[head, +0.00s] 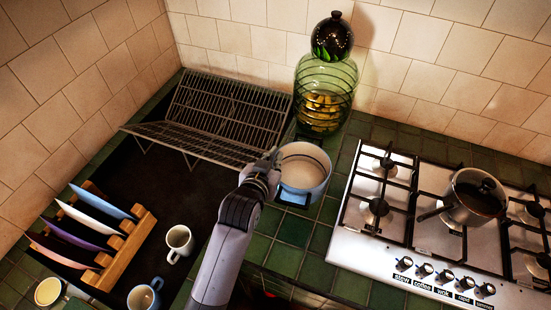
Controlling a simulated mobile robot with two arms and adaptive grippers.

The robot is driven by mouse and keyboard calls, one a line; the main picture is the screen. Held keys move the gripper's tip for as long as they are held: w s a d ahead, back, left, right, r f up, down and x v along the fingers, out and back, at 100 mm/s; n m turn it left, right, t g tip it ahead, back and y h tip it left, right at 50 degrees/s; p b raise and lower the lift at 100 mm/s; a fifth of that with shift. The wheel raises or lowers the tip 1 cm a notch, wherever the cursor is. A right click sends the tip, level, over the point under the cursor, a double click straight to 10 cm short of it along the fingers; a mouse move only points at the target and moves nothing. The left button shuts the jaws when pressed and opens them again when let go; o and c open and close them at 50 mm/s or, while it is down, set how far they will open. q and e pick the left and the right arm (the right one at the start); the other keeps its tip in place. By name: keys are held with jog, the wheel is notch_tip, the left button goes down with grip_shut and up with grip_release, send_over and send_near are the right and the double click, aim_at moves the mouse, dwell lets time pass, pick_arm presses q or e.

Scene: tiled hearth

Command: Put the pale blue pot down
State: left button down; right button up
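The pale blue pot (305,174), with a pale inside and dark handles, is in the middle of the head view, over the green tiled counter between the dark sink area and the hob. It looks upright and empty. I cannot tell whether its base touches the tiles. My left gripper (271,160) is at the pot's left side, with its fingertips at the rim. The fingers are small and overlap the rim, so their grip is unclear. My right gripper is not in view.
A green glass jar (325,92) stands close behind the pot. A wire rack (222,112) is at the back left. A wooden plate rack (126,250) and white mug (179,241) are at left. Green tiles (294,229) in front are clear.

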pick_arm(q)
jog(key=shift+r, duration=0.55)
jog(key=s+a+r+n+y+b, duration=0.1)
jog(key=a+r+b, duration=0.4)
jog(key=a+b, duration=0.2)
jog(key=s+a+r+n+y+b, duration=0.1)
jog(key=a+r+n+y+b, duration=0.1)
jog(key=a+r+b, duration=0.2)
jog(key=a+b, duration=0.3)
jog(key=a, duration=0.1)
jog(key=shift+s+a+r+y, duration=0.15)
jog(key=shift+a+r+y, duration=0.15)
jog(key=shift+a+r, duration=0.1)
jog(key=shift+f, duration=0.1)
